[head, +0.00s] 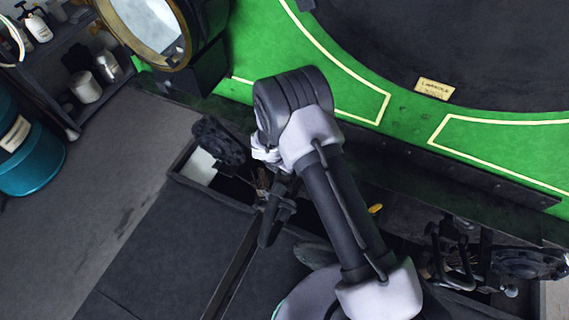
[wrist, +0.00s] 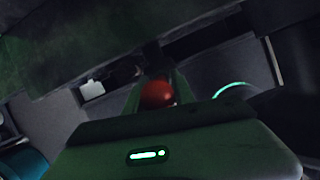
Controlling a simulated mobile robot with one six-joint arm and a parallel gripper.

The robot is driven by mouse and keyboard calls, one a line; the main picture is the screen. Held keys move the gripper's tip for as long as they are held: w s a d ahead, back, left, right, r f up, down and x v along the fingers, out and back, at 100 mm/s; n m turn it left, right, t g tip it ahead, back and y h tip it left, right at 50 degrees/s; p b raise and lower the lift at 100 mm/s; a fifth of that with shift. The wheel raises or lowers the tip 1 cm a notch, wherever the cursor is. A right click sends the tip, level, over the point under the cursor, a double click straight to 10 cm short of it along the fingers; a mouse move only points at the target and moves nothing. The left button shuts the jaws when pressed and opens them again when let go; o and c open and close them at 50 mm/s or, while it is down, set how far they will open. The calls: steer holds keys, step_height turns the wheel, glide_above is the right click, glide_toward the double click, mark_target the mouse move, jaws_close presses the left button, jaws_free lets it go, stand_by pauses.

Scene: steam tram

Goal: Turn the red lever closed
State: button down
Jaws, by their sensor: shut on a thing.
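The red lever (wrist: 158,94) shows in the wrist view as a rounded red end in the middle, between the fingers of my gripper (wrist: 156,80). My gripper is shut on it. The rest of the lever is hidden, so I cannot tell its angle. In the head view my gripper (head: 268,225) points down beside the dark machinery below the green tram side. The red lever does not show in that view; my arm and gripper cover that area.
The green tram side (head: 350,80) with a dark rounded front rises behind my arm. A teal barrel (head: 28,150) and a shelf with bottles (head: 108,66) stand at left. A round brass-rimmed lamp (head: 150,28) is at top. Dark couplings (head: 530,262) lie at lower right. Grey floor at left is clear.

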steer(key=c, duration=1.3)
jaws_free()
steer(key=p+v, duration=0.3)
steer(key=v, duration=1.4)
steer(key=shift+r, duration=0.2)
steer(key=shift+w, duration=0.1)
